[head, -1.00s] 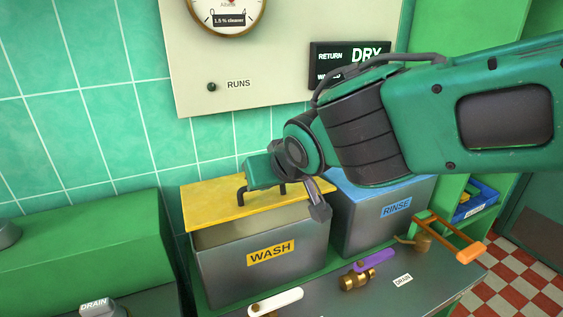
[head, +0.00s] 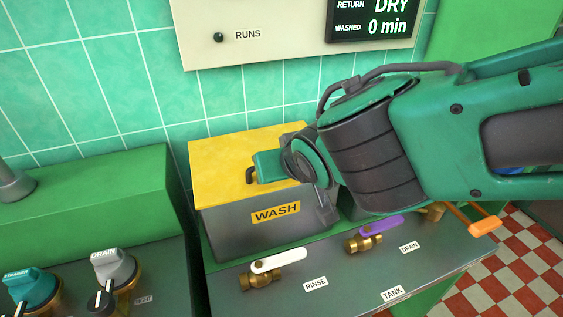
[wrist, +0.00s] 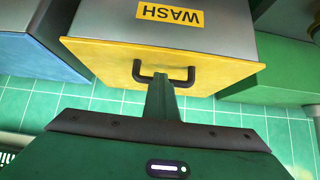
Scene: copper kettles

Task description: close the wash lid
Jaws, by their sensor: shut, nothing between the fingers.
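The wash tank (head: 265,235) is a grey metal box with a yellow WASH label. Its yellow lid (head: 225,155) lies flat across the top, with no gap visible along the front edge. The lid also shows in the wrist view (wrist: 100,58). My arm hides the lid's right end.
A white-handled valve (head: 278,264) and a purple-handled valve (head: 372,232) stand on the counter in front. Left are a teal knob (head: 32,285) and a grey DRAIN knob (head: 113,265). The blue rinse lid (wrist: 40,60) is beside the wash tank, mostly hidden by my arm in the head view.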

